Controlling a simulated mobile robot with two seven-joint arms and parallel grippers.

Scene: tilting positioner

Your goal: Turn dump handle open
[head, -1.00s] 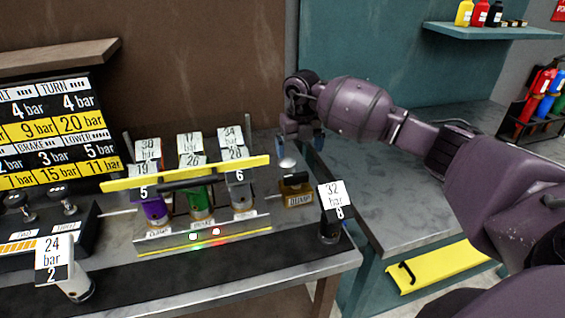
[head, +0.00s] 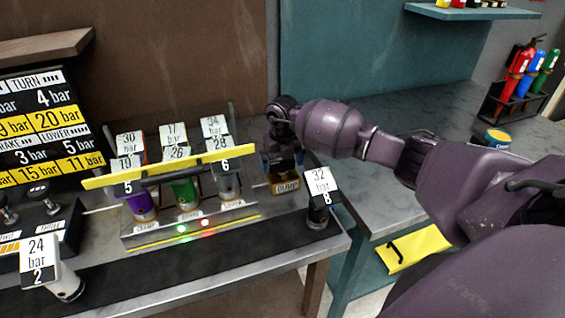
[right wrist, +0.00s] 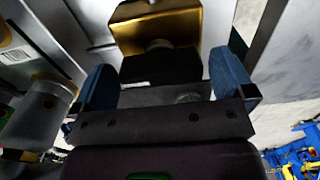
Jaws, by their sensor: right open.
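The dump valve is a brass block (head: 285,186) with a DUMP label, at the right end of the bench fixture. It also shows at the top of the right wrist view (right wrist: 157,27). My right gripper (head: 283,164) points down right over it, with blue fingers open. In the right wrist view the fingers (right wrist: 163,76) stand apart, either side of a black part (right wrist: 160,68) in front of the brass block, which looks like the dump handle. I cannot tell whether they touch it. The handle is mostly hidden in the head view. My left gripper is not in view.
A black cylinder tagged 32 bar (head: 318,214) stands close right of the valve. A yellow bar (head: 100,181) crosses several tagged cylinders to the left. Another tagged cylinder (head: 68,283) lies tilted at front left. The grey table (head: 385,190) to the right has free room.

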